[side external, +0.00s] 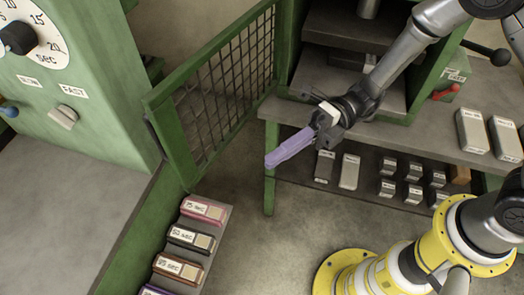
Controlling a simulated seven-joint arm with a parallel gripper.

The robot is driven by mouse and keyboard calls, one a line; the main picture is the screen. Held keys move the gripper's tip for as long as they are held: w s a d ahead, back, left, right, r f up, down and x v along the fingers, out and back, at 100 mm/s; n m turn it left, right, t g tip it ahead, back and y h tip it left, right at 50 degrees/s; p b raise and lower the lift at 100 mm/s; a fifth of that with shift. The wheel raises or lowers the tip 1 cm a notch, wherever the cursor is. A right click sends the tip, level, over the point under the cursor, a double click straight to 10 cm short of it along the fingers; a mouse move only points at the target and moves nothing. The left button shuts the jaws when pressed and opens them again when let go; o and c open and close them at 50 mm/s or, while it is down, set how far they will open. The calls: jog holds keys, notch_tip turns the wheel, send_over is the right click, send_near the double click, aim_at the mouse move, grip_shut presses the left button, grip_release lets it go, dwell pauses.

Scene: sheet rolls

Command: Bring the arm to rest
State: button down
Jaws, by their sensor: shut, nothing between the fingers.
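My gripper (279,160) is at the middle of the side external view. Its long lavender fingers are shut together with nothing between them, pointing down and to the left. It hangs in the air in front of the left end of a grey bench shelf (400,138). The grey arm reaches down to it from the upper right.
A green mesh gate (215,100) stands open left of my gripper. A green cabinet with a dial (32,38) is at far left. Labelled blocks (203,209) line a low rack below. Metal blocks (471,130) sit on the bench, with several underneath. Open floor lies below my gripper.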

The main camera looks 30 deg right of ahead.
jog(key=s+d+r+n+h, duration=0.15)
jog(key=d+r+n, duration=0.3)
jog(key=r, duration=0.65)
jog(key=s+d+r+n+h, duration=0.1)
jog(key=s+d+n+h, duration=0.35)
jog(key=s+n, duration=0.35)
jog(key=s+d+f+n+t+h, duration=0.1)
jog(key=d+n+t+h, duration=0.3)
jog(key=d+n, duration=0.6)
jog(key=s+d+f+n+t+h, duration=0.1)
jog(key=d+f+n+t+h, duration=0.2)
jog(key=d+n+h, duration=0.4)
jog(key=d+n+t, duration=0.1)
jog(key=d+n, duration=0.3)
jog(key=d, duration=0.1)
jog(key=shift+s+d+t+h, duration=0.2)
jog(key=shift+t+h, duration=0.2)
jog(key=c, duration=1.5)
grip_release()
jog(key=shift+n, duration=0.25)
jog(key=shift+c, duration=0.2)
